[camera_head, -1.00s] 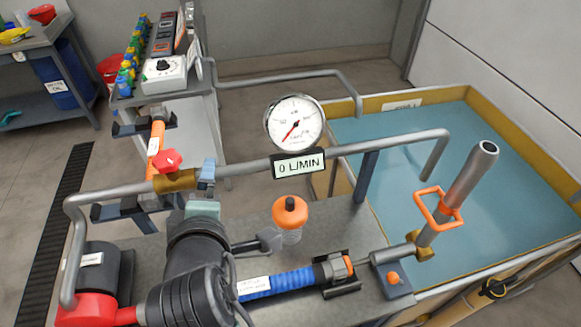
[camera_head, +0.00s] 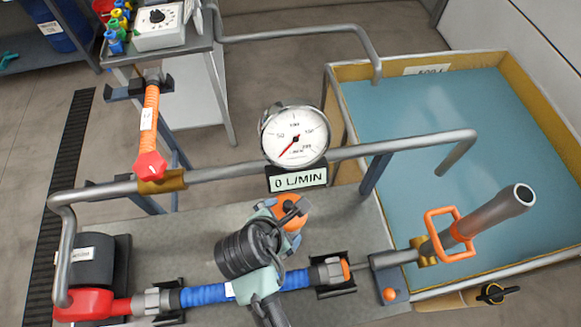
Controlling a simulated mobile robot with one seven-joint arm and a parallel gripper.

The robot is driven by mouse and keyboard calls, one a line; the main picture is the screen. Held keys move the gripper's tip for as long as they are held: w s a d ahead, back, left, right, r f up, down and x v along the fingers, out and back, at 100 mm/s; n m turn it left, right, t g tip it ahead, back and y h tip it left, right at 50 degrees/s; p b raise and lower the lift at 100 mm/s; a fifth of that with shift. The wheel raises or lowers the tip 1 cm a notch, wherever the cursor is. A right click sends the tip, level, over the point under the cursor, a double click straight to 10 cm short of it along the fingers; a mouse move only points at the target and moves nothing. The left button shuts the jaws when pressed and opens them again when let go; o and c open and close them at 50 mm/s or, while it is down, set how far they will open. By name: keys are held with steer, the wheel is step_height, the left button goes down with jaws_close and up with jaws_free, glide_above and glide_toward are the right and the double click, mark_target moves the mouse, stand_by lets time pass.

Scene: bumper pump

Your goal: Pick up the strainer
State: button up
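The likely strainer is an orange-capped piece (camera_head: 293,222) on the grey bench, below the gauge. Its cap shows only in part, because my gripper and wrist cover much of it. Its mesh-like lower body, visible earlier, is now mostly hidden. My gripper (camera_head: 291,206) is dark and lies over the cap in the picture. I cannot tell whether its fingers touch the cap, or whether they are open or shut.
A round gauge (camera_head: 295,136) with a 0 L/MIN display (camera_head: 297,178) sits on a grey pipe (camera_head: 390,147) behind the cap. A blue hose (camera_head: 205,297) runs along the bench front. A tank of blue water (camera_head: 430,120) and an orange handle (camera_head: 449,232) are at right.

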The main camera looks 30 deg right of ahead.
steer(key=shift+p+x, duration=0.35)
steer(key=shift+x, duration=4.3)
steer(key=shift+w+d+r, duration=0.1)
steer(key=shift+d+r, duration=0.05)
jaws_close()
